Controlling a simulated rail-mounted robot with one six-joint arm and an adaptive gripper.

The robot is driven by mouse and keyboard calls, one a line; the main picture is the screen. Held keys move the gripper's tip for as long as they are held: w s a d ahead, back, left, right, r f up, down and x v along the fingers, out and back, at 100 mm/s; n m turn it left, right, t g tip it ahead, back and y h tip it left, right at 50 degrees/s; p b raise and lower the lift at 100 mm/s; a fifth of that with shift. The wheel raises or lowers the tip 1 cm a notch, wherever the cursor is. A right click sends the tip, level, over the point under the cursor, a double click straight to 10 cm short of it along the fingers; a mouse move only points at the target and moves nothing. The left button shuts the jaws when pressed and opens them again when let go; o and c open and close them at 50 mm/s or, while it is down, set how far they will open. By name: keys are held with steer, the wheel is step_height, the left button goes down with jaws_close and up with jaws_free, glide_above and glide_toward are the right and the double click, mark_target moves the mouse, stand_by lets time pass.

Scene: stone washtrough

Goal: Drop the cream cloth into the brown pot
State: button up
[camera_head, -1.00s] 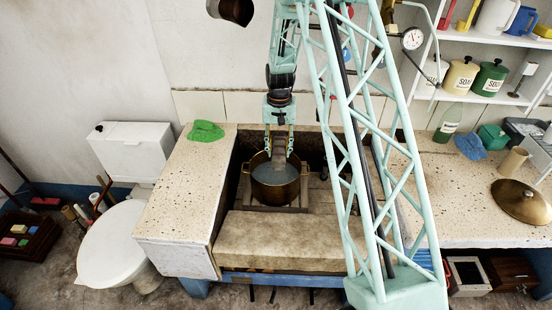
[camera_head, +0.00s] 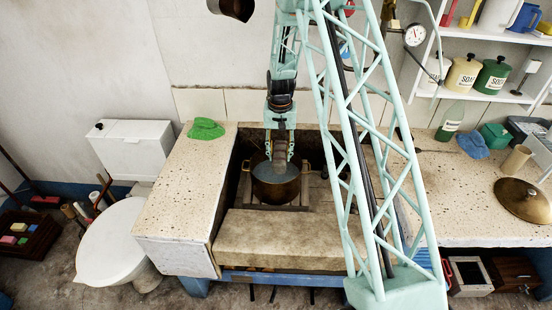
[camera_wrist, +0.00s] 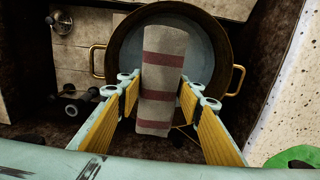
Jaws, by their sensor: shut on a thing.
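The cream cloth (camera_wrist: 165,72), a folded strip with dark red bands, is between the yellow-padded fingers of my gripper (camera_wrist: 164,96) in the wrist view. My gripper is shut on it. The brown pot (camera_head: 276,190) stands in the trough's basin, with two brass handles and pale water inside. In the head view my gripper (camera_head: 280,156) points down over the pot, and the cloth (camera_head: 280,157) hangs at the pot's opening. In the wrist view the cloth covers the middle of the pot (camera_wrist: 117,45). Whether it touches the water I cannot tell.
Stone ledges flank the basin. A green cloth (camera_head: 206,129) lies on the left one. A blue cloth (camera_head: 473,145) and a brass lid (camera_head: 522,200) lie on the right one. A broad stone slab (camera_head: 285,238) lies in front of the pot. A tap (camera_wrist: 62,22) is beside the pot.

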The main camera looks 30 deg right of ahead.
steer(key=shift+f+b, duration=0.4)
steer(key=shift+f, duration=0.8)
steer(key=o, duration=1)
steer(key=shift+r, duration=0.15)
